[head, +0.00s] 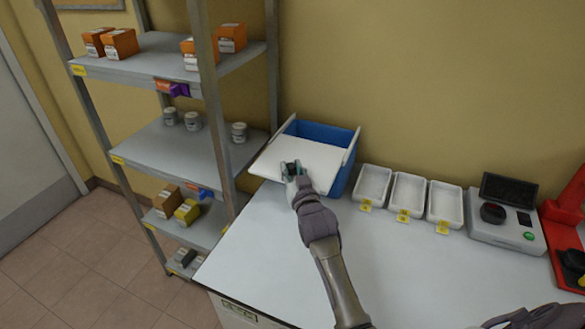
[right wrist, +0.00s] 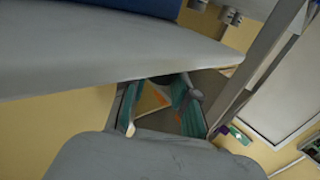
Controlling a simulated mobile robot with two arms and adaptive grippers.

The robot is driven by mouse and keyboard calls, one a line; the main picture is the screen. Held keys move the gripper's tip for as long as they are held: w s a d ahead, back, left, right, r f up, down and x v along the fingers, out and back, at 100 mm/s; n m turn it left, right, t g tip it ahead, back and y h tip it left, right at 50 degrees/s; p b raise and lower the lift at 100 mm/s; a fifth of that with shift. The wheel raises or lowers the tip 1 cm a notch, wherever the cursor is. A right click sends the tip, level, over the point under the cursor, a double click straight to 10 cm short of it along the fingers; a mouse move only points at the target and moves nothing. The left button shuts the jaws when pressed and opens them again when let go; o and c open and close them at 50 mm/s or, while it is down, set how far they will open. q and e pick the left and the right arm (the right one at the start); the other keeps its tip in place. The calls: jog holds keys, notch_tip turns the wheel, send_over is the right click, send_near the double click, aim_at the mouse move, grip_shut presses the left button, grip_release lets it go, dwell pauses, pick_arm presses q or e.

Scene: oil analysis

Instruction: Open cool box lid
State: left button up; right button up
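The blue cool box (head: 345,172) stands at the back left of the white bench. Its white lid (head: 318,158) is tilted, and the blue inside (head: 318,131) shows behind it. My right gripper (head: 290,168) is over the left front part of the lid in the head view. In the right wrist view its two teal fingers (right wrist: 158,108) are apart, with no object seen between them. A pale slab, seemingly the lid (right wrist: 130,60), crosses above the fingers. Whether the gripper touches the lid is unclear. My left gripper is not in view.
A grey shelf rack (head: 165,148) with boxes and jars stands close on the left. Three white trays (head: 409,195) and a device with a dark screen (head: 507,215) are to the right. The bench front (head: 270,265) is clear.

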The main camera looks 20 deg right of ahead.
jog(key=o, duration=0.5)
jog(key=shift+w+f, duration=0.1)
jog(key=shift+s, duration=0.2)
jog(key=s, duration=0.4)
jog(key=s+a, duration=0.1)
jog(key=s, duration=0.2)
jog(key=s+a, duration=0.1)
jog(key=s, duration=0.3)
jog(key=shift+s+a, duration=0.1)
jog(key=shift+s, duration=0.25)
